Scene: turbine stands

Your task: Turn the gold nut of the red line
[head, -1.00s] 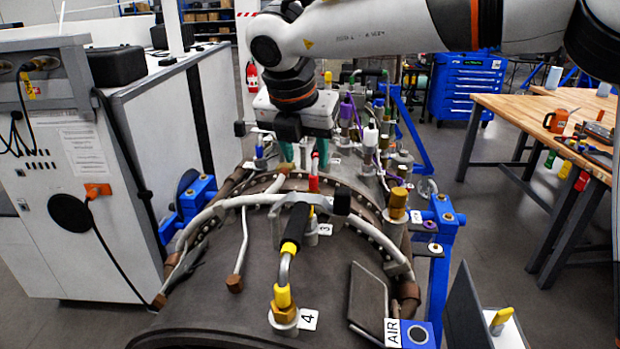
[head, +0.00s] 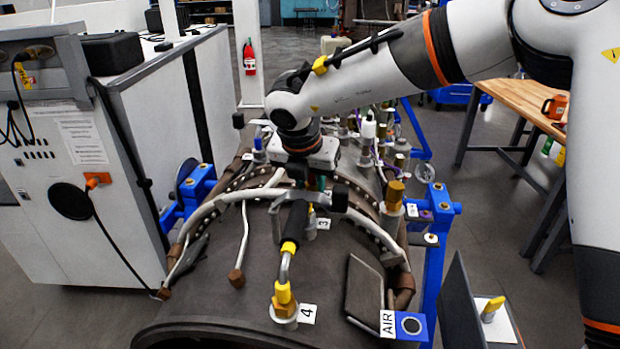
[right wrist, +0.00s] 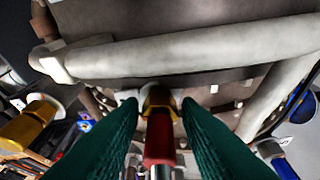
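The red line (right wrist: 160,145) stands in the middle of the right wrist view, with its gold nut (right wrist: 160,100) just beyond the red part. My right gripper (right wrist: 160,106) has green fingers, one on each side of the nut, with a narrow gap showing on both sides. It is open. In the head view my right gripper (head: 314,182) points down over the middle of the turbine casing (head: 215,290). Its body hides the red line and the nut there. My left gripper is in neither view.
A pale curved pipe (right wrist: 190,50) runs close beyond the fingertips. In the head view, line 4 with a black sleeve and yellow fitting (head: 283,292) stands nearer. A brass fitting (head: 394,195) stands to the right. A wooden workbench (head: 525,103) is farther right.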

